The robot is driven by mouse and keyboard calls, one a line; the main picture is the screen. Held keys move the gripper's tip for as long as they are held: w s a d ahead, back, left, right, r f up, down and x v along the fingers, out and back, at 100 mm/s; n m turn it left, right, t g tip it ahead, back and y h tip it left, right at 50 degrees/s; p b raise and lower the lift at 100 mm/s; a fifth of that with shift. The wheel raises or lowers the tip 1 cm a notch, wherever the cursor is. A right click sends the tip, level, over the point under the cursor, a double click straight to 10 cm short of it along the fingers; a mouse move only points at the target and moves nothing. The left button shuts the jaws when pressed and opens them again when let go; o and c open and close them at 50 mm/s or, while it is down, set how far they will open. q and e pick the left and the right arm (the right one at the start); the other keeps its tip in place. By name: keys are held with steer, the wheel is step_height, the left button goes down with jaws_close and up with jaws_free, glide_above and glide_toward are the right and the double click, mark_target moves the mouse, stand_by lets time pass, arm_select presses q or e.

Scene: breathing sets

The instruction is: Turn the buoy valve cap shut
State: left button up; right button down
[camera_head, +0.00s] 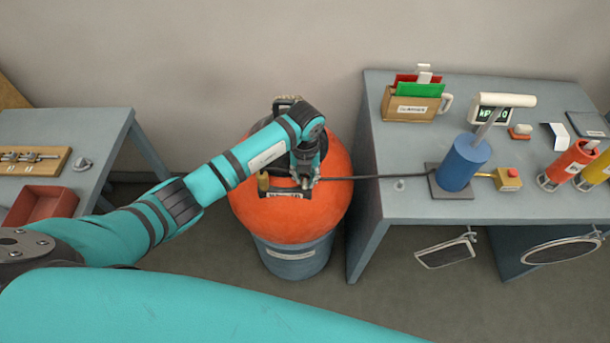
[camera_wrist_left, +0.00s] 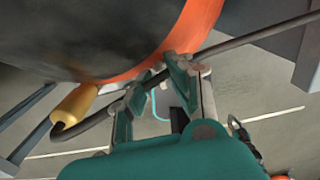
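The orange buoy (camera_head: 280,222) sits in a grey-blue bucket (camera_head: 292,262) between the two tables. A brass-coloured fitting (camera_head: 263,184) and a black labelled part (camera_head: 287,194) show on its top. My left gripper (camera_head: 303,180) points down at the buoy's top, beside that part. The fitting is also there (camera_wrist_left: 74,106). I cannot make out the valve cap. My right gripper is out of view.
The hose leads right to a blue pump (camera_head: 462,162) on the right table (camera_head: 390,160). That table also bears a card holder (camera_head: 410,105), a display and red and yellow cylinders. A red tray (camera_head: 42,205) lies on the left table (camera_head: 108,126).

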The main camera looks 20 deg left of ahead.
arm_select(q)
steer(key=shift+f, duration=0.55)
jaws_close()
